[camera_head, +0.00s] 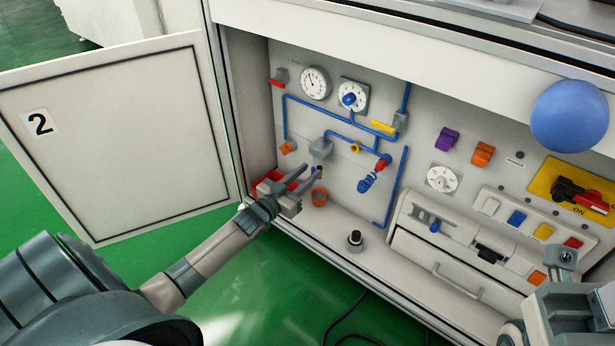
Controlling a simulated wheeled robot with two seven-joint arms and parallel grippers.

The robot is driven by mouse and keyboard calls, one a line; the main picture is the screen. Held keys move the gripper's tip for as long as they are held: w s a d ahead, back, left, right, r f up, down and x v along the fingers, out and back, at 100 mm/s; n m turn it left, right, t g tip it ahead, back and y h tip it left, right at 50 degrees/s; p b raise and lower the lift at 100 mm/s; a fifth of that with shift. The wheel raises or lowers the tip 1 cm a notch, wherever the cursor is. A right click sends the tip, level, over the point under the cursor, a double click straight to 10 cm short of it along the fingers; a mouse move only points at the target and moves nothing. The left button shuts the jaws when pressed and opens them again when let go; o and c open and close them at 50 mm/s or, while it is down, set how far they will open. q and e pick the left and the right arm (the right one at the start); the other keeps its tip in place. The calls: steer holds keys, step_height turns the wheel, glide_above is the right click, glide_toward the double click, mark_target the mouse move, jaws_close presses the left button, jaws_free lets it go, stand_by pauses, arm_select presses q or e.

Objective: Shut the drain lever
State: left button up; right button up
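No lever in the cabinet carries a drain label I can read. Several small fittings sit on the blue pipework: a grey block (321,148) with a dark tip below it, a yellow knob (355,148), a red and blue valve (381,164) and an orange fitting (288,147). My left gripper (311,174) reaches into the lower left of the cabinet, below the grey block. Its two fingers are apart with nothing visible between them. Whether it touches the dark tip is unclear. My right arm is at the lower right, and its fingers are not clearly shown.
An orange cup (319,197) and a red container (265,185) are close to my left gripper. A black knob (355,240) stands on the cabinet floor. The cabinet door (120,150) is open at left. A blue ball (569,116) is at upper right.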

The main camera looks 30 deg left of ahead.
arm_select(q)
steer(key=shift+w, duration=0.35)
jaws_close()
steer(key=shift+d, duration=0.1)
